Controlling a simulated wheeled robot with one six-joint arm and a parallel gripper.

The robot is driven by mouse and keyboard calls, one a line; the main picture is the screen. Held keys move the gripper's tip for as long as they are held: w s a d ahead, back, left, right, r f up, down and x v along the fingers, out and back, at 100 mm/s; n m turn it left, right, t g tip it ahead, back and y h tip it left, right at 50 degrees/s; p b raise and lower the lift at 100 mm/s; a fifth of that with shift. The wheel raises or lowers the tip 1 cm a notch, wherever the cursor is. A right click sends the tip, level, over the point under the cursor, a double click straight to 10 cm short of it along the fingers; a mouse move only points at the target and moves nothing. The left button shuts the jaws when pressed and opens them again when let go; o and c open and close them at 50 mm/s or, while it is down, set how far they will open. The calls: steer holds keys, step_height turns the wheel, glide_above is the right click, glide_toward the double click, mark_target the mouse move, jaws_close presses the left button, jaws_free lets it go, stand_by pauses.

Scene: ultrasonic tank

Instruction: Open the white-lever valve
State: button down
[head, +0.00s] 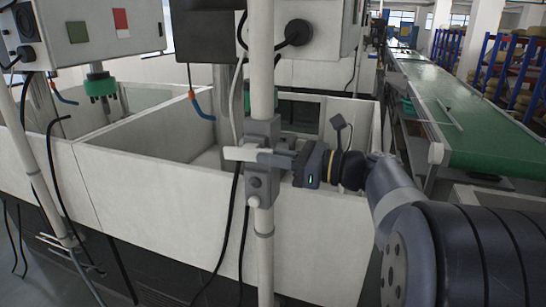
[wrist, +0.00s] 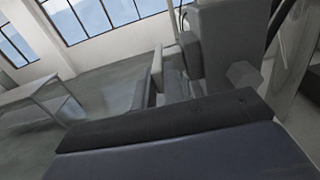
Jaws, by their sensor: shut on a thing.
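The white lever (head: 240,153) sits at the grey valve body (head: 262,132) on an upright white pipe (head: 263,70). It lies about level, across the pipe, with its free end toward the left. My gripper (head: 272,158) reaches in from the right and is shut on the lever; the fingers hide its right part. In the wrist view the pale lever (wrist: 157,68) shows beyond the fingers (wrist: 172,90), with the grey valve body (wrist: 228,42) at upper right. The exact contact is hard to see.
White-walled tanks (head: 150,180) stand behind the pipe. A grey box with round knobs (head: 256,188) sits on the pipe just below the lever. Black cables (head: 232,225) hang beside the pipe. A green conveyor (head: 480,120) runs at the right.

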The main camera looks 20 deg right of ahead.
mark_target(247, 148)
steer(key=shift+r+p, duration=0.25)
steer(key=shift+p, duration=0.25)
steer(key=shift+r+g+h+p, duration=0.3)
steer(key=shift+r+h+p, duration=0.1)
steer(key=shift+p, duration=0.55)
steer(key=r+g+h+p, duration=0.1)
steer(key=p, duration=0.3)
steer(key=shift+a, duration=0.1)
steer(key=h+p, duration=0.1)
steer(key=g+h+p, duration=0.1)
steer(key=r+p, duration=0.1)
steer(key=shift+w+a+g+h, duration=0.25)
steer(key=shift+a+g+h, duration=0.05)
steer(key=shift+g+h, duration=0.1)
steer(key=g+h, duration=0.1)
steer(key=w+a+r+g+h, duration=0.1)
steer(key=h, duration=0.1)
steer(key=a+g+h, duration=0.1)
steer(key=h, duration=0.1)
steer(key=shift+w+r+g, duration=0.2)
steer(key=shift+g, duration=0.1)
steer(key=shift+w+a+r+g+h, duration=0.2)
steer(key=shift+w+a+g+h, duration=0.15)
steer(key=shift+g+h, duration=0.5)
steer(key=shift+w+a+g+h, duration=0.15)
steer(key=shift+a+g+h, duration=0.2)
steer(key=shift+h, duration=0.35)
steer(key=shift+w+a+g+h, duration=0.15)
steer(key=shift+g+h, duration=0.25)
steer(key=shift+h, duration=0.25)
